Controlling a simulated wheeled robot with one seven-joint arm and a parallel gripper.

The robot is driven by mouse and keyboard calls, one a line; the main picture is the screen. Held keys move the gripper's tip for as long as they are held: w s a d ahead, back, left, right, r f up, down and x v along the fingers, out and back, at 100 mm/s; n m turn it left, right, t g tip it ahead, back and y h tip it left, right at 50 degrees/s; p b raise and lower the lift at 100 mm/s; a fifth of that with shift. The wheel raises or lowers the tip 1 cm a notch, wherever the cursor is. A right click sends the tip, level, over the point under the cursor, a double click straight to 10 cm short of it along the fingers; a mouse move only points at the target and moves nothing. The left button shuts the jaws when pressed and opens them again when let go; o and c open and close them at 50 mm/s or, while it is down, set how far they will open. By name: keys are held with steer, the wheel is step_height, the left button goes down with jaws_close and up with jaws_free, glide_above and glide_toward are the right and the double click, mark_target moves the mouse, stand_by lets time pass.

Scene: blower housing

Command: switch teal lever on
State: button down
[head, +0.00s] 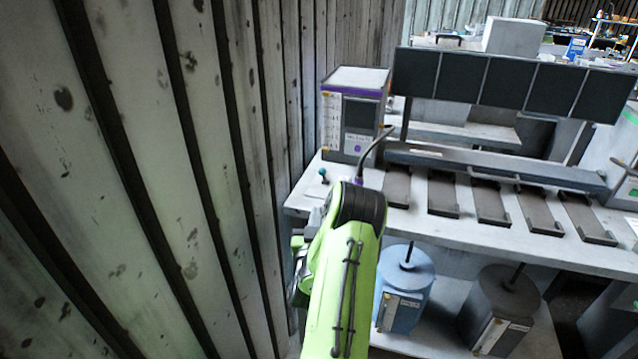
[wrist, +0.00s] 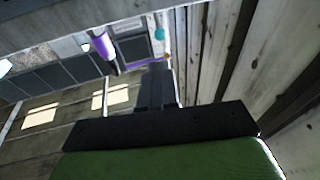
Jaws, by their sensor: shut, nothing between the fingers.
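The teal lever (head: 322,172) is a small knob with a teal tip on a thin stem, at the left end of the grey bench, in front of the purple-topped box. Its teal tip also shows in the wrist view (wrist: 159,33), just beyond my fingertips and slightly right of them. My gripper (wrist: 156,66) points toward it with its dark fingers together and nothing between them. A gap seems to lie between fingertips and lever; I cannot tell its depth. In the head view my green arm hides most of the gripper. The lever's base is too small to read.
The purple-topped box (head: 350,110) stands behind the lever. A grey curved pipe with a purple base (head: 372,152) rises to the lever's right. The plank wall (head: 230,120) runs close along the left. Several dark trays (head: 443,193) line the bench (head: 470,231); blue canister (head: 405,290) below.

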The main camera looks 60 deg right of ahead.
mark_target(322, 174)
steer(key=b+x, duration=0.1)
steer(key=x, duration=1.1)
steer(key=shift+d, duration=0.1)
steer(key=shift+r+p, duration=0.2)
steer(key=shift+p, duration=0.15)
